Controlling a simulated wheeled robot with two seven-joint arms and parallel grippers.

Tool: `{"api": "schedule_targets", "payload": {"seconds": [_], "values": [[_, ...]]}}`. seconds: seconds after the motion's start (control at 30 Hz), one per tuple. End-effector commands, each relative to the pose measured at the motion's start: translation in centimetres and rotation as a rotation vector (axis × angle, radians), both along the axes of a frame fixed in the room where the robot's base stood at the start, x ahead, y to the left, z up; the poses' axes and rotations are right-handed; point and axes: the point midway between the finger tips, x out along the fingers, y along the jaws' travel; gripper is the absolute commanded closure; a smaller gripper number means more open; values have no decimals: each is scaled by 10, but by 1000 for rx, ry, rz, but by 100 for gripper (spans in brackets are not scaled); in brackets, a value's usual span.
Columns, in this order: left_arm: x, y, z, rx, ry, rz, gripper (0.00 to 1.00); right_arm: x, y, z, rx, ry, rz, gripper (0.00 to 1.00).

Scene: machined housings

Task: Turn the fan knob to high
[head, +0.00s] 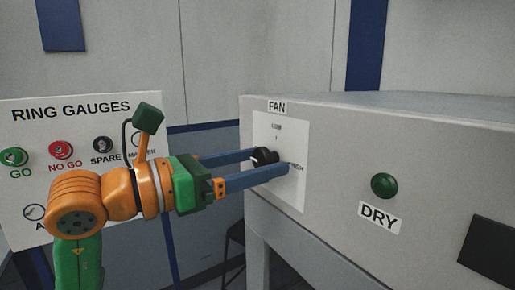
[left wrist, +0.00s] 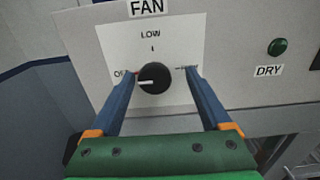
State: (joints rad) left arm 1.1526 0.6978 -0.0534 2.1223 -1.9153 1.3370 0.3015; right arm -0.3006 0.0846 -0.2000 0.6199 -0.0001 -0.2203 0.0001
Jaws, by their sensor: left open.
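The black fan knob (head: 262,155) is on a white dial plate (head: 276,130) under the FAN label. In the left wrist view the knob (left wrist: 154,79) has its white pointer mark facing left, toward OFF. LOW is above it, and the label at the right is partly hidden by a finger. My left gripper (head: 272,161) is open, with its blue fingers on either side of the knob. In the left wrist view the gripper (left wrist: 160,75) shows a gap at the right of the knob; its left finger is close to it, and contact cannot be told. My right gripper is out of view.
A green DRY button (head: 384,186) is on the same grey cabinet (head: 330,150), right of the dial. A RING GAUGES board (head: 75,130) with several gauges stands behind my left arm. A dark panel (head: 490,250) is at the lower right.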

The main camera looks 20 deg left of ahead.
Motion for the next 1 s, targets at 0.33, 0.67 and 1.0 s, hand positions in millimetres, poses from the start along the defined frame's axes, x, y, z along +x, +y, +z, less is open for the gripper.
{"api": "schedule_targets", "payload": {"seconds": [0.33, 0.67, 1.0], "values": [[4, -4, -1, -1, 0, -1, 35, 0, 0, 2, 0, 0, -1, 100], [4, -4, -1, 0, 0, -2, 100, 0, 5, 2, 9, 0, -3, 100], [4, -3, -2, 82, -64, 0, 100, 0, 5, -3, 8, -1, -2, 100]]}}
